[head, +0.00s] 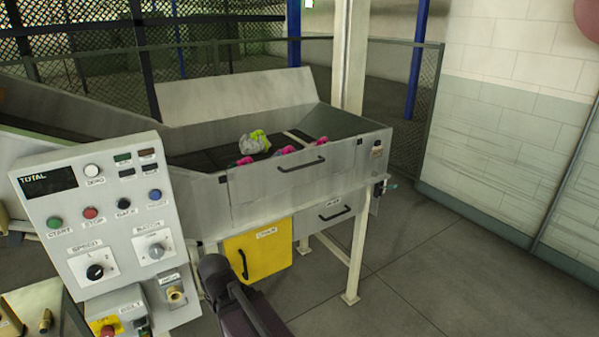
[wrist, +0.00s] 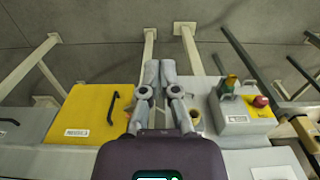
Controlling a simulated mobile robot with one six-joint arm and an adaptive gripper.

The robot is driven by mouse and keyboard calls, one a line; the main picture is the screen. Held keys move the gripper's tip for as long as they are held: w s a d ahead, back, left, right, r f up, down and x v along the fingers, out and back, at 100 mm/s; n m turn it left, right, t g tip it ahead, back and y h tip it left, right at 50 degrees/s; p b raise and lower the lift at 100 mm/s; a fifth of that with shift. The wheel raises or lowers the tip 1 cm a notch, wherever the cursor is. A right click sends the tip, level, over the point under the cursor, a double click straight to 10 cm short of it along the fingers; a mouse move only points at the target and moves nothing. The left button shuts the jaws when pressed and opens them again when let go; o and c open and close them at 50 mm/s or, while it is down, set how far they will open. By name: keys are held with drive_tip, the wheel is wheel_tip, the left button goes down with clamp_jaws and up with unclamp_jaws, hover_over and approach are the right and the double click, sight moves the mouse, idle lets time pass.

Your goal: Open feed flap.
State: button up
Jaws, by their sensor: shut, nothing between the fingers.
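The feed flap looks to be the grey front panel (head: 265,186) of the raised metal trough, with a dark bar handle (head: 302,164) near its top. It stands upright and looks closed. My gripper (wrist: 160,66) is shut and empty in the wrist view, its two fingers side by side. It points past a machine's edge toward the floor, with a yellow panel to its left. In the head view my dark arm rises from the bottom middle, below and left of the flap, apart from its handle. I cannot make out my fingertips there.
Pink and white-green bundles (head: 254,141) lie in the trough. Below it are a yellow door (head: 258,252), also in the wrist view (wrist: 86,112), and a grey handled panel (head: 331,216). A control panel (head: 95,220) stands left. Floor at the right (head: 440,270) is clear.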

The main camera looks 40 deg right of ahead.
drive_tip(key=o, duration=0.6)
drive_tip(key=shift+w+d, duration=0.1)
drive_tip(key=shift+w, duration=0.15)
drive_tip(key=shift+o, duration=0.2)
drive_tip(key=w+d+r+m+t+y+p, duration=0.1)
drive_tip(key=w+d+r+m+t+y, duration=0.1)
drive_tip(key=w+d, duration=0.3)
drive_tip(key=w+d+r+m+t+y, duration=0.1)
drive_tip(key=w+d+m+t, duration=0.15)
drive_tip(key=w, duration=0.45)
drive_tip(key=m+t+h+p, duration=0.2)
drive_tip(key=m+t+h, duration=0.2)
drive_tip(key=m+t, duration=0.85)
approach(303, 166)
drive_tip(key=s+r+m+g, duration=0.1)
drive_tip(key=s+m, duration=0.1)
drive_tip(key=s, duration=0.1)
drive_tip(key=shift+d+r, duration=0.2)
drive_tip(key=shift+r, duration=0.05)
drive_tip(key=shift+w+n, duration=0.1)
drive_tip(key=shift+n, duration=0.2)
drive_tip(key=w+f+b, duration=0.1)
drive_tip(key=w, duration=0.3)
drive_tip(key=w+f+b, duration=0.1)
drive_tip(key=w, duration=0.8)
drive_tip(key=shift+w+d+f+b, duration=0.2)
drive_tip(key=shift+d+f+b, duration=0.05)
drive_tip(key=shift+f+b, duration=0.15)
